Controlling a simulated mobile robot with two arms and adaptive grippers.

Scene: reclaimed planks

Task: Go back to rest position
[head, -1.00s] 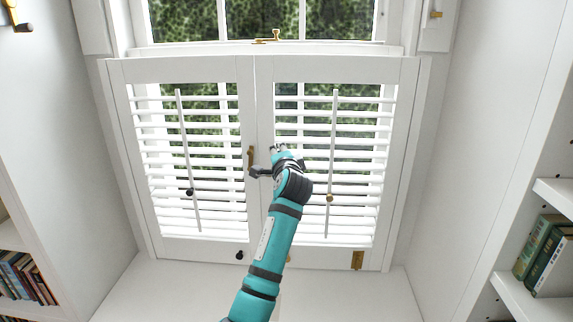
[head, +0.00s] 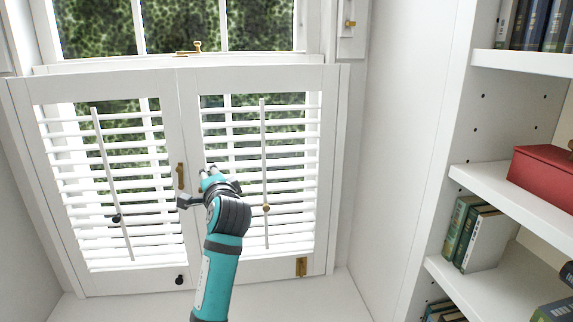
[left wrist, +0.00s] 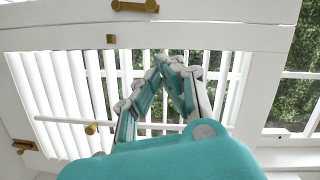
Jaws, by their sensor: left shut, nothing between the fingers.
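My left arm, teal with dark bands, rises from the bottom of the head view. Its gripper (head: 208,174) is in front of the white shutters, just right of the brass handle (head: 181,176) near the centre seam. I cannot tell from the head view whether it touches the shutter. In the left wrist view the teal and grey fingers (left wrist: 168,62) come together at their tips, with nothing between them. The left shutter panel (head: 177,125) and right shutter panel (head: 192,130) both look closed, side by side. My right gripper is not in view.
Right of the window niche stands a white bookcase (head: 510,63) with several books and a red box (head: 545,177). A brass hinge-like plate (head: 301,266) is low on the right panel. The white sill (head: 290,298) below the shutters looks clear.

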